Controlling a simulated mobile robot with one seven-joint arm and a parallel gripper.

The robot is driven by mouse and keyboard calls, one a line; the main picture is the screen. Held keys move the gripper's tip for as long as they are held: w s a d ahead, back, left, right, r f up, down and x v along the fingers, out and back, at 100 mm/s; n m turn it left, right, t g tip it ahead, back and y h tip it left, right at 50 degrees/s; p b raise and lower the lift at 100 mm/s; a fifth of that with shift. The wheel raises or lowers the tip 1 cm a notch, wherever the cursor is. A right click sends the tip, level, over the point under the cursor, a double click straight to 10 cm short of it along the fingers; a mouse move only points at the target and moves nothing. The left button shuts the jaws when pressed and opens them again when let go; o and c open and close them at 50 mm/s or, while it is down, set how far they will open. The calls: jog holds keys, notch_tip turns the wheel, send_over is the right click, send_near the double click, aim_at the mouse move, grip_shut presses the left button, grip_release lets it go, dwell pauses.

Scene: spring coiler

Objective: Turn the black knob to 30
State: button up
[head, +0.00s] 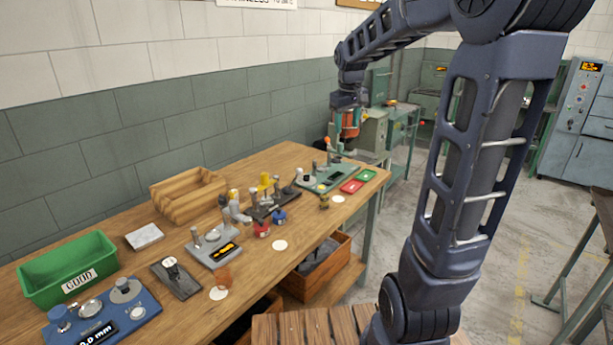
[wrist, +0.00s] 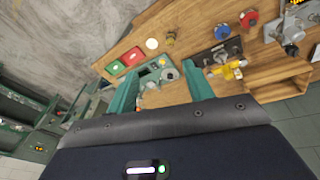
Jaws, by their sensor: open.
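I cannot make out for sure which part is the black knob, and no number 30 can be read. My gripper (head: 343,142) hangs above that far end. In the wrist view its two teal fingers (wrist: 162,88) are wide apart with nothing between them.
The bench (head: 120,246) also holds a green bin (head: 68,270), a blue gauge base (head: 95,329), a wooden tray (head: 188,194), and red (head: 352,187) and green (head: 366,176) trays. Several fixtures stand mid-bench. A green machine (head: 374,130) stands beyond; open floor lies right.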

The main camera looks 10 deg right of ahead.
jog(key=w+a+f+n, duration=0.2)
jog(key=w+f, duration=0.1)
jog(key=w, duration=0.7)
jog(key=n+g+y, duration=0.1)
jog(key=n+g, duration=0.2)
jog(key=n, duration=0.1)
send_over(306, 177)
jog(key=w, duration=0.1)
notch_tip(306, 177, down, 23)
jog(key=f, duration=1)
jog(key=shift+s+d+f, duration=0.15)
jog(key=shift+s+f, duration=0.05)
jog(key=shift+f, duration=0.05)
jog(key=c, duration=1)
